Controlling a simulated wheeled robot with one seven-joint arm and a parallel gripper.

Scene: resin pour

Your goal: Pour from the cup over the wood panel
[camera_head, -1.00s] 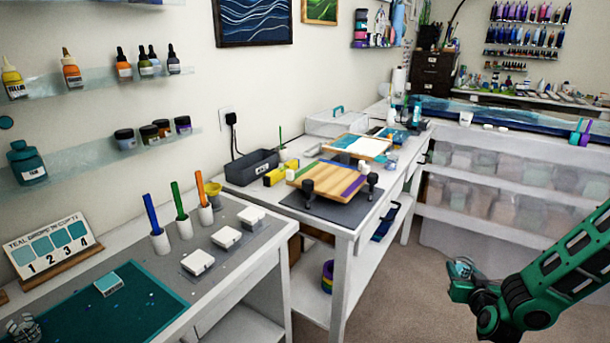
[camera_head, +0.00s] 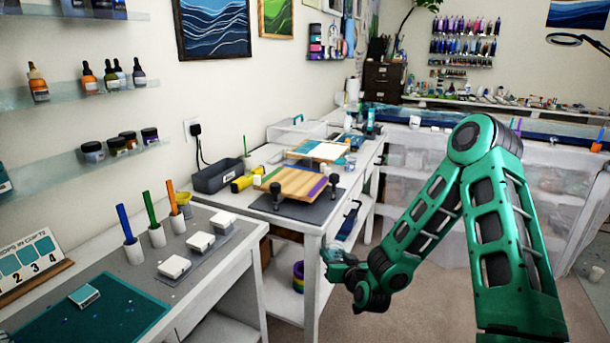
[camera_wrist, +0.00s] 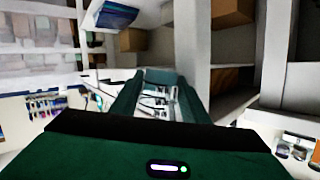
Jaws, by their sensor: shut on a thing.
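The wood panel (camera_head: 290,182) lies raised on dark knobs over a dark mat (camera_head: 292,210) on the white bench. It has light and darker wood stripes and a purple band at its right. My gripper (camera_head: 334,262) is in front of the bench, to the right of and lower than the panel in the head view. It is shut on a small cup, largely hidden by the gripper there. In the wrist view a clear, shiny shape, seemingly the cup (camera_wrist: 155,100), shows between the green fingers. Its contents cannot be made out.
A dark bin (camera_head: 222,176) and a yellow item (camera_head: 245,180) sit left of the panel. The near table (camera_head: 210,290) holds coloured sticks and white blocks. Open floor lies below my arm.

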